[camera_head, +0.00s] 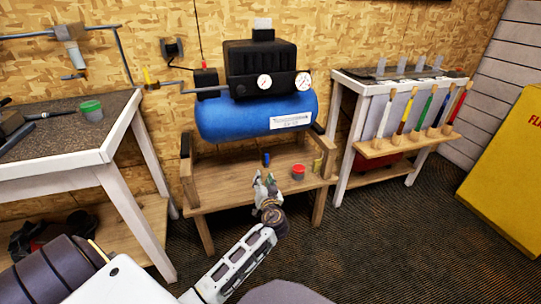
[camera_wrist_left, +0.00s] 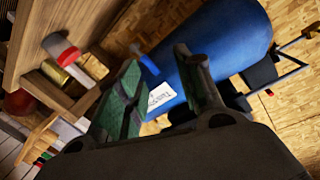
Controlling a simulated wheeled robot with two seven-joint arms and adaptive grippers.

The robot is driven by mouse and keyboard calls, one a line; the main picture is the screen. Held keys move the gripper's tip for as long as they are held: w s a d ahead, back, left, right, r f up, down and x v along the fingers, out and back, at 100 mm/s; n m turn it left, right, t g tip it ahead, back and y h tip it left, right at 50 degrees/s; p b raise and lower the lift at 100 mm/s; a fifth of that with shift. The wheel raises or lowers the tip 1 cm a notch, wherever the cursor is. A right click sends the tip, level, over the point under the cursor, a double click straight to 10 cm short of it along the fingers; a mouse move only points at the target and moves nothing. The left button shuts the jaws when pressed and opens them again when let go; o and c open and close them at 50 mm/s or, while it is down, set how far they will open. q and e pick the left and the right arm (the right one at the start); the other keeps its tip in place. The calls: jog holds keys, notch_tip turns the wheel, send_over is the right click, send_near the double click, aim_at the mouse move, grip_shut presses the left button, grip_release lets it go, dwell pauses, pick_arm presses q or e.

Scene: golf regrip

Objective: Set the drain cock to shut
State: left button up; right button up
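The blue air compressor tank (camera_head: 245,118) lies on a wooden stand. A small blue handle (camera_head: 266,158), which looks like the drain cock lever, stands out below the tank just beyond my left gripper (camera_head: 265,178). In the left wrist view the blue handle (camera_wrist_left: 148,63) shows ahead of the fingers, apart from them. My left gripper (camera_wrist_left: 163,92) is open, with a clear gap between its green-grey fingers and nothing held. The valve body and the exact lever angle are too small to tell. My right gripper is not in view.
A red-lidded jar (camera_head: 298,172) and a brass-coloured can (camera_head: 317,165) stand on the wooden stand (camera_head: 225,190) right of my gripper. A workbench (camera_head: 60,165) is at left; a rack of colored-handled tools (camera_head: 408,143) is at right. Carpet (camera_head: 390,235) in front is clear.

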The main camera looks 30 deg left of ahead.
pick_arm(q)
jog(key=w+d+r+n+t, duration=0.1)
jog(key=n, duration=0.1)
jog(key=d+r+n+t, duration=0.1)
jog(key=shift+w+n+h, duration=0.3)
jog(key=shift+w+n, duration=0.05)
jog(key=shift+n, duration=0.05)
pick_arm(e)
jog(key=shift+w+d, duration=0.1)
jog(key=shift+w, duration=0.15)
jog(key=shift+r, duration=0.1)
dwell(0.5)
